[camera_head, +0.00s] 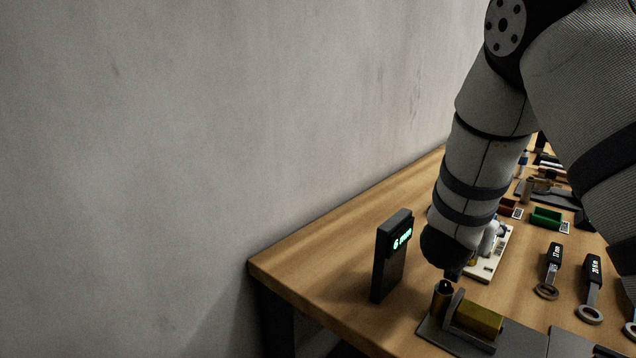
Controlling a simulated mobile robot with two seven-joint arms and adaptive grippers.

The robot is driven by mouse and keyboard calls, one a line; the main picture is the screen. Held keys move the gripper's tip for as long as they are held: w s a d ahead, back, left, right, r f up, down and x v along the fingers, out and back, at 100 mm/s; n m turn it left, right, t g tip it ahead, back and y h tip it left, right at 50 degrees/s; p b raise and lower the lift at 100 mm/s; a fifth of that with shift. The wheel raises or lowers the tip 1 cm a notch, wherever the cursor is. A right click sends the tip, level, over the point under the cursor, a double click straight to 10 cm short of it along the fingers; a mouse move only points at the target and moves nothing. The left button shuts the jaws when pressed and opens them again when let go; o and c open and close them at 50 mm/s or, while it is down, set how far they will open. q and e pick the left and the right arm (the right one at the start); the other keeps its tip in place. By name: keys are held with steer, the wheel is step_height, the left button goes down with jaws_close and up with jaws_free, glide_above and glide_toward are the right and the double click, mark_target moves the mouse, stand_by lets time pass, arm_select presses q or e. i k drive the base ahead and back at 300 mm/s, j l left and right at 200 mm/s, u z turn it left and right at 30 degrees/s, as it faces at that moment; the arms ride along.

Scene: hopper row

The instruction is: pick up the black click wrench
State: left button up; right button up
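Several wrenches with black handles, lit labels and grey ring heads lie on the wooden table at the right: one wrench (549,271), a second wrench (592,288), and a third cut by the right edge. I cannot tell which is the black click wrench. One arm comes in from the upper right, likely my right one. My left gripper is not in view.
A black upright display (391,256) reading 6 mm stands at the table's left. A grey fixture (440,335) carries a brass block (478,316). A white board (496,260), a green bin (546,218) and other fixtures lie behind. Table (335,255) is clear at the far left.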

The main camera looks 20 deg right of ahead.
mark_target(591, 264)
steer(key=k+l, duration=0.5)
steer(key=k, duration=0.15)
steer(key=k+l, duration=0.55)
steer(key=k, duration=0.1)
